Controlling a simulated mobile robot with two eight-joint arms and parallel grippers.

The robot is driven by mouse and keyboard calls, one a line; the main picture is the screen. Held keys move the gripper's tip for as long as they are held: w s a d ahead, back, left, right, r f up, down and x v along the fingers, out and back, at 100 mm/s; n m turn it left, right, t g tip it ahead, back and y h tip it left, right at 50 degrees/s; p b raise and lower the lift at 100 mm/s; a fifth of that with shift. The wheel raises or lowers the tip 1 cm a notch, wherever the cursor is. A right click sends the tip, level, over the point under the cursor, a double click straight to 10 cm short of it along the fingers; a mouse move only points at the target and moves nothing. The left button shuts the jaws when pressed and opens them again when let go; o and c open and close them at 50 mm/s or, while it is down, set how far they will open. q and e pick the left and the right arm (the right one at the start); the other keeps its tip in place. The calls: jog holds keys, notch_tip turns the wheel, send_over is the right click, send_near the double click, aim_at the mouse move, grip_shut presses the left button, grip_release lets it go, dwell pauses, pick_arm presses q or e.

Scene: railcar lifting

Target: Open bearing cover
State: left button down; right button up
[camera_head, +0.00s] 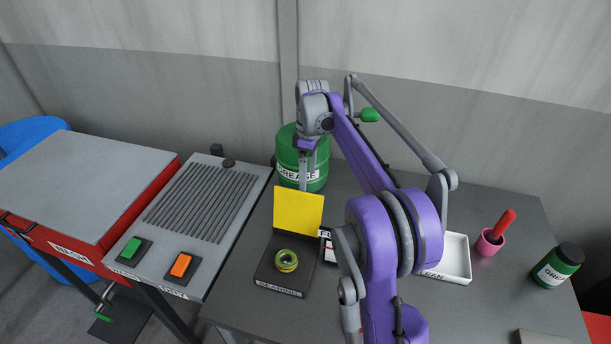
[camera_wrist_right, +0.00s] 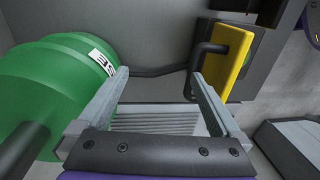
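The yellow bearing cover (camera_head: 298,209) stands raised, nearly upright, at the back edge of the dark bearing base (camera_head: 270,285) on the table. The green and yellow bearing (camera_head: 286,261) is exposed in front of it. My right gripper (camera_head: 305,186) is just behind the cover, beside the grease drum, its tips partly hidden. In the right wrist view the right gripper (camera_wrist_right: 159,76) is open and empty, with the yellow cover (camera_wrist_right: 234,62) and its dark handle (camera_wrist_right: 208,49) by the right finger. I cannot tell whether they touch. My left gripper is not in view.
The green grease drum (camera_head: 287,146) stands close behind my right gripper. A ribbed panel (camera_head: 203,203) with a green button (camera_head: 131,247) and an orange button (camera_head: 181,264) is at left. A white tray (camera_head: 458,258), a pink cup (camera_head: 489,243) and a grease jar (camera_head: 557,265) stand at right.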

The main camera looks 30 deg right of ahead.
jog(key=shift+w+d+f, duration=0.3)
jog(key=shift+d+f, duration=0.05)
jog(key=shift+d, duration=0.2)
jog(key=shift+w+d+f, duration=0.3)
jog(key=shift+d, duration=0.2)
jog(key=w+d, duration=0.1)
jog(key=w+d+f, duration=0.1)
jog(key=d, duration=0.1)
jog(key=shift+w+f, duration=0.3)
jog(key=shift+w, duration=0.1)
jog(key=shift+c, duration=0.9)
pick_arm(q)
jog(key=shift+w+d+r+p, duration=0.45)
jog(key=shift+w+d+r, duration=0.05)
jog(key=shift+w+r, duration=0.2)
pick_arm(e)
jog(key=shift+w+d+r, duration=0.15)
jog(key=shift+w+r, duration=0.05)
jog(key=shift+r, duration=0.05)
jog(key=shift+r, duration=0.1)
